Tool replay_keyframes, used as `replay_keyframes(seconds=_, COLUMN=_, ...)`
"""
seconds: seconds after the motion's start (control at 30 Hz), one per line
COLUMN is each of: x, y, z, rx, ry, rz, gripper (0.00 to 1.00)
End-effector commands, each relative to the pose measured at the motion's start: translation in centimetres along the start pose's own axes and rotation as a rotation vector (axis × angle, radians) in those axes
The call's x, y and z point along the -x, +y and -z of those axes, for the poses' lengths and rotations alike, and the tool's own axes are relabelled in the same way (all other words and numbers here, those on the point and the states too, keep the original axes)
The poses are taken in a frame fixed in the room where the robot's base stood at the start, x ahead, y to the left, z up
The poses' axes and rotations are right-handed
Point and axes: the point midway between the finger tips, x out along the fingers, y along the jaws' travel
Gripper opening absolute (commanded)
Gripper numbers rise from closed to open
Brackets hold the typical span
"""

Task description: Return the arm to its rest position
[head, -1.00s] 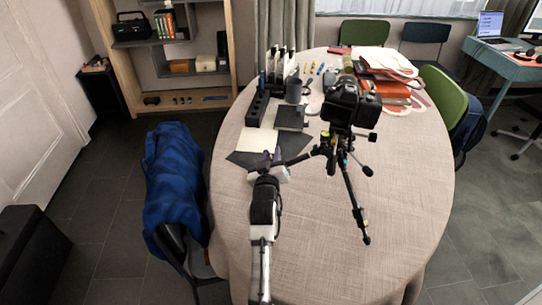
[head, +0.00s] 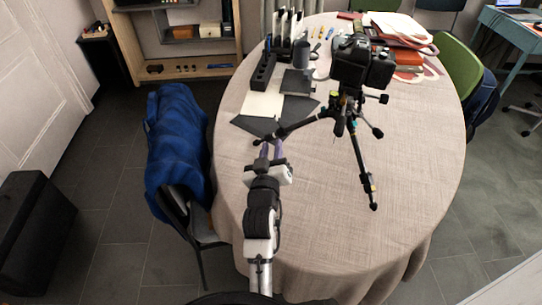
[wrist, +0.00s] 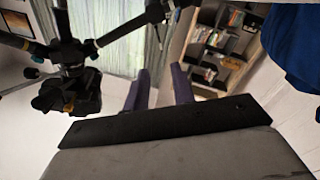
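My gripper (head: 270,151) is over the left part of the table, at the end of my outstretched arm. Its two purple fingers stand apart with nothing between them, and they show in the wrist view (wrist: 160,92) too. In the head view, the fingertips appear close to the left leg of a black tripod (head: 345,118) that carries a black camera (head: 362,66). I cannot tell whether they touch. The wrist view is upside down and shows the camera (wrist: 68,92) hanging at left, apart from the fingers.
The oval table (head: 330,215) is clear at front and right. A dark sheet, a pale sheet (head: 262,104) and a black organizer (head: 263,70) lie beyond my gripper. Bags (head: 398,28) lie at the back. A chair with a blue jacket (head: 177,135) stands at the left edge.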

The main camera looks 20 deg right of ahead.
Motion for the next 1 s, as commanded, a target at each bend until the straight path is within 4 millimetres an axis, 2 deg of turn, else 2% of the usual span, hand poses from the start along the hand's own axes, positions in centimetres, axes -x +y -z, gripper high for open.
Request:
replay_keyframes(seconds=0.2, x=1.2, y=0.0, z=0.1, rx=-0.001, ry=0.001, rz=-0.001, gripper=0.25)
replay_keyframes(seconds=0.73, x=1.2, y=-0.2, z=0.5, rx=-0.004, ry=0.01, rz=0.004, gripper=0.25)
replay_keyframes(seconds=0.77, x=1.1, y=-0.5, z=0.9, rx=-0.008, ry=0.021, rz=0.009, gripper=0.25)
replay_keyframes(seconds=0.87, x=1.1, y=-2.3, z=4.1, rx=-0.038, ry=0.096, rz=0.046, gripper=0.25)
replay_keyframes(seconds=0.97, x=1.6, y=-5.3, z=9.7, rx=-0.095, ry=0.228, rz=0.112, gripper=0.25)
replay_keyframes(seconds=1.0, x=2.2, y=-6.7, z=12.4, rx=-0.126, ry=0.291, rz=0.145, gripper=0.25)
